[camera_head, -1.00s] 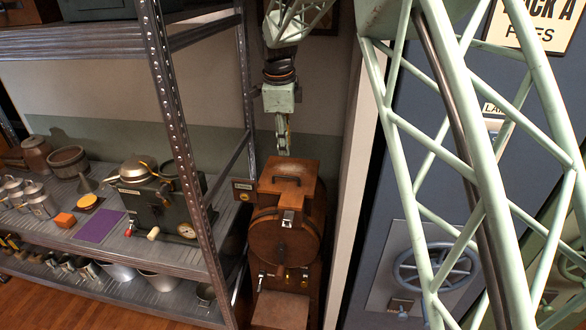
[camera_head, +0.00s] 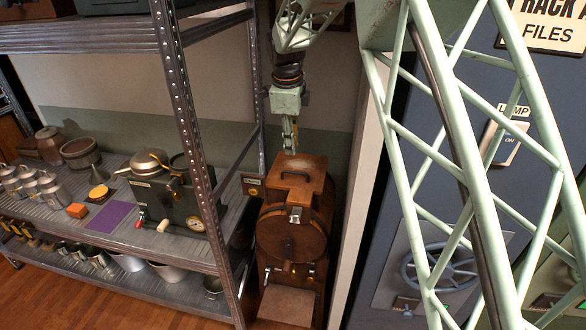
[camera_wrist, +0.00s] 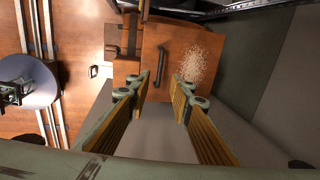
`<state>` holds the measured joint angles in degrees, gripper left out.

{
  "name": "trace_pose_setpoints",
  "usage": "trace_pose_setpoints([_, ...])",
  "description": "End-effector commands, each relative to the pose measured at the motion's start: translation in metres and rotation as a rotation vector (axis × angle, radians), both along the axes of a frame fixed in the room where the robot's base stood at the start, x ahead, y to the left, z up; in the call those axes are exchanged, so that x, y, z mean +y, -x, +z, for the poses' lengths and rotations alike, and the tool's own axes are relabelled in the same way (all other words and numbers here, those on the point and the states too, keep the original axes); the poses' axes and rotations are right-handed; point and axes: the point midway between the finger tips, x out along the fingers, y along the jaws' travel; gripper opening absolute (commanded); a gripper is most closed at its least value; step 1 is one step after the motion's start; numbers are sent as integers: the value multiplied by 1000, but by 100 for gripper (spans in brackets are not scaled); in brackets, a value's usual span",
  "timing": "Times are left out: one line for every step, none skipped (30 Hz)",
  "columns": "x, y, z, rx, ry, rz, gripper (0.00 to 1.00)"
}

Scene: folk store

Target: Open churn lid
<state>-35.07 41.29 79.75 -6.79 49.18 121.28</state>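The wooden churn (camera_head: 291,235) stands upright on the floor, a round drum in its front. Its square lid (camera_head: 318,172) lies flat and shut on top, with a dark bar handle (camera_head: 296,174). A metal latch (camera_head: 295,213) is on the front below the lid. In the wrist view the lid (camera_wrist: 176,38) shows from above, with the handle (camera_wrist: 161,68) between my finger lines and a pale speckled patch to its right. My gripper (camera_wrist: 161,82) is open and empty, its two fingers apart above the lid's back part. In the head view my gripper (camera_head: 289,140) is above and behind the lid.
A metal shelf rack (camera_head: 190,150) stands left of the churn; its upright is close. A wall edge (camera_head: 360,190) and blue cabinet (camera_head: 405,265) are on the right. My green lattice arm crosses the right side. Wooden floor (camera_wrist: 85,45) is open in front of the churn.

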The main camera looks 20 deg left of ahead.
Motion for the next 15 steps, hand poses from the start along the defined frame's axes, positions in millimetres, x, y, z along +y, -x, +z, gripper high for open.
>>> trace_pose_setpoints([0,-1,-5,1,1,0,20])
trace_pose_setpoints([0,-1,-8,1,1,0,20])
trace_pose_setpoints([0,-2,-12,1,0,0,20])
trace_pose_setpoints([0,-3,-15,1,0,0,20])
trace_pose_setpoints([0,-3,-19,1,1,0,20])
trace_pose_setpoints([0,-4,-24,2,1,0,20])
trace_pose_setpoints([0,-5,-28,2,1,0,20])
trace_pose_setpoints([0,-6,-32,1,1,0,20])
trace_pose_setpoints([1,-7,-37,1,1,0,20])
trace_pose_setpoints([1,-8,-41,1,1,0,20])
trace_pose_setpoints([1,-8,-45,1,1,0,20])
trace_pose_setpoints([1,-9,-50,1,1,0,20])
trace_pose_setpoints([1,-10,-54,1,1,0,20])
trace_pose_setpoints([1,-11,-58,1,0,0,20])
trace_pose_setpoints([1,-12,-63,1,1,0,20])
